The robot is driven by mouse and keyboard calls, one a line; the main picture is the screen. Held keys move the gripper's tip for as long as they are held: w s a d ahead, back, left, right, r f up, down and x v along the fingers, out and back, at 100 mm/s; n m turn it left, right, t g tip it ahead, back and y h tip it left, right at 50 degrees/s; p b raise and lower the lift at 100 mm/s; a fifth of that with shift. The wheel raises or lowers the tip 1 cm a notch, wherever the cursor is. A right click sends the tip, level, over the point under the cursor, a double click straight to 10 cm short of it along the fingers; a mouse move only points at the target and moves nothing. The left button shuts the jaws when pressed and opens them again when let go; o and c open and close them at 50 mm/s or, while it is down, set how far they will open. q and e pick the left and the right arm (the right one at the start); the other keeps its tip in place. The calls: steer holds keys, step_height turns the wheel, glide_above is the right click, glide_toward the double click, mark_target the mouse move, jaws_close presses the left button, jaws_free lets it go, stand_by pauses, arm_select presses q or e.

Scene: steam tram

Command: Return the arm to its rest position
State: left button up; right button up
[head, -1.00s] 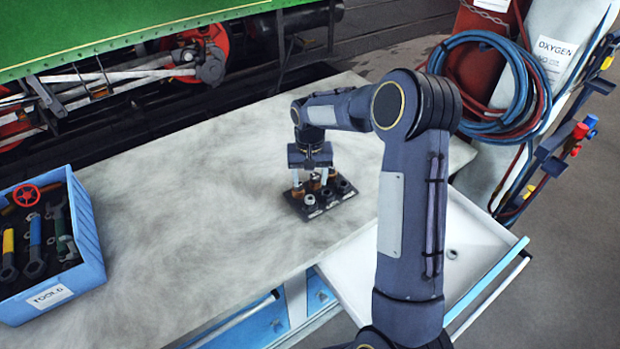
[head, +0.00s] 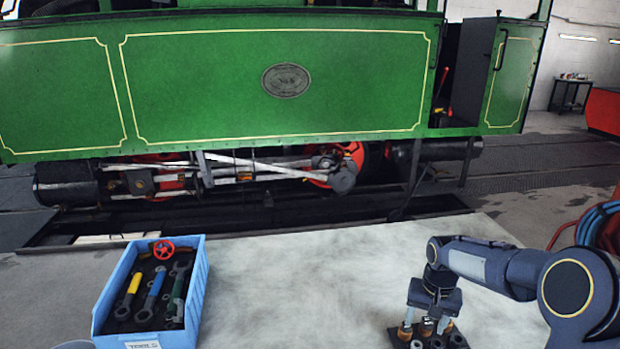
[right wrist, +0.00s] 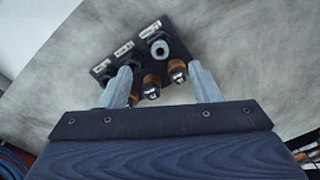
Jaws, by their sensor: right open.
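My right arm reaches in from the right in the head view. Its gripper (head: 426,322) points down just over a small dark rack (head: 458,340) on the workbench. In the right wrist view the gripper (right wrist: 161,75) has its two pale fingers spread apart, with the rack (right wrist: 148,55) beyond and between them. The rack holds several fittings, some with brass-coloured bodies, and carries white labels. I see nothing clearly gripped; whether a finger touches a fitting, I cannot tell. My left gripper is not in view.
A blue tool box (head: 198,290) with wrenches and a red handwheel (head: 163,249) stands on the left of the workbench (head: 300,290). The bench between box and rack is clear. A green steam tram (head: 270,80) stands behind. Hoses (head: 598,225) hang at the right edge.

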steer(key=s+a+r+n+t+y, duration=0.15)
steer(key=s+a+r, duration=0.35)
steer(key=s, duration=0.5)
steer(key=s+a+r+n+t+y, duration=0.1)
steer(key=s+a+r+t, duration=0.15)
steer(key=s+r, duration=0.6)
steer(key=s+a+f+t+y, duration=0.1)
steer(key=s+a+f, duration=0.2)
steer(key=s, duration=0.6)
steer(key=shift+s+a+n, duration=0.15)
steer(key=shift+a+n, duration=0.25)
steer(key=shift+n, duration=0.05)
